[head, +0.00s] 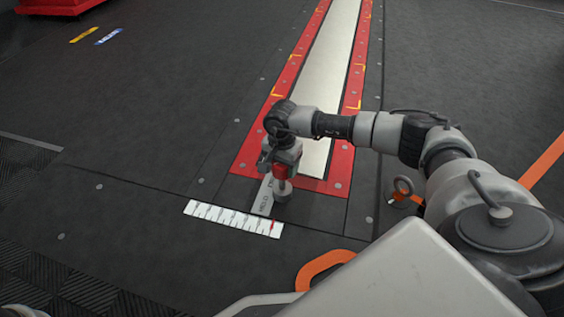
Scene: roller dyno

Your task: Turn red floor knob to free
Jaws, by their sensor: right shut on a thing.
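My right gripper (279,188) points down at the floor in the head view, at the near end of the red-framed metal strip. It is shut on the red floor knob (282,172), of which only a small red part shows between the gripper parts. A grey label plate (263,196) with partly covered lettering lies on the floor just left of the gripper. The wrist hides most of the knob, and I cannot tell which way it is turned. My left gripper is not in view.
A white scale strip (233,219) with dark marks and one red mark lies in front of the gripper. The red frame (248,160) surrounds a long metal strip (328,60). An orange hook shape (322,264) lies nearer. Open floor extends left.

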